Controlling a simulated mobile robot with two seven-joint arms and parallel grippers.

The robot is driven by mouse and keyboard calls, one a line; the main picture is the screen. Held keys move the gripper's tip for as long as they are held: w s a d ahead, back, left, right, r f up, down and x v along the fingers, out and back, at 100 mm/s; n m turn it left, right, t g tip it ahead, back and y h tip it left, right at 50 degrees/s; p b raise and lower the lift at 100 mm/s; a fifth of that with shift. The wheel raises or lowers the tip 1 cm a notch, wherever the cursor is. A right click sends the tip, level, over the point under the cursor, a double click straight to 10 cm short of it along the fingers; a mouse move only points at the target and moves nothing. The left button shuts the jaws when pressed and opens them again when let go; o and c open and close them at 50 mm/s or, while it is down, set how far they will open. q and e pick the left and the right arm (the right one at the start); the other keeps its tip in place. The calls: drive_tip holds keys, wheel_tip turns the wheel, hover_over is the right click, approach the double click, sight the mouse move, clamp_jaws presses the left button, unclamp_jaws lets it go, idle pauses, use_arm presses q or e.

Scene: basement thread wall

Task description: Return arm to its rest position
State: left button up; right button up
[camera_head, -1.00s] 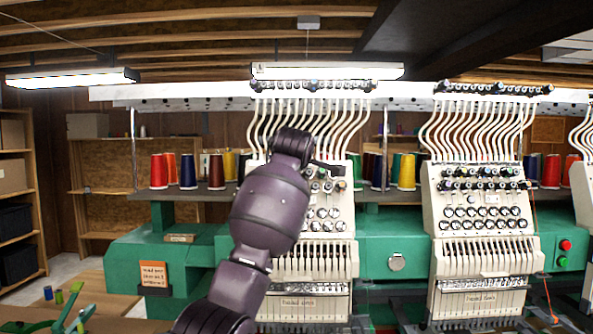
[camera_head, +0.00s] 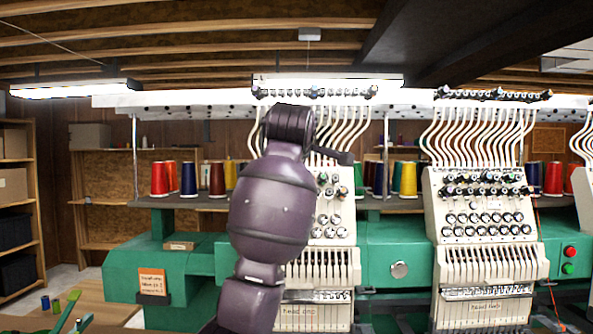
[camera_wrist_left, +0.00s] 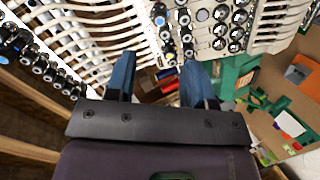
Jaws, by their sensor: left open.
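My left arm (camera_head: 270,210) stands raised and nearly upright in the head view, in front of the left embroidery head (camera_head: 318,270). It covers much of that head's left side. My left gripper (camera_wrist_left: 160,62) shows in the wrist view with its two blue fingers spread apart and nothing between them. Beyond the fingers are knobs and white tubes of a machine head; I cannot tell the exact gap. In the head view the fingers cannot be made out clearly. My right gripper is not in view.
A second embroidery head (camera_head: 486,235) stands to the right. Thread cones (camera_head: 217,178) line the shelf behind. The green machine body (camera_head: 190,255) runs across. A wooden table (camera_head: 85,305) with small spools is at lower left. Light fixtures (camera_head: 75,88) hang above.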

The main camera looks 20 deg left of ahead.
use_arm(q)
drive_tip(key=shift+s+r, duration=0.1)
drive_tip(key=shift+s, duration=0.15)
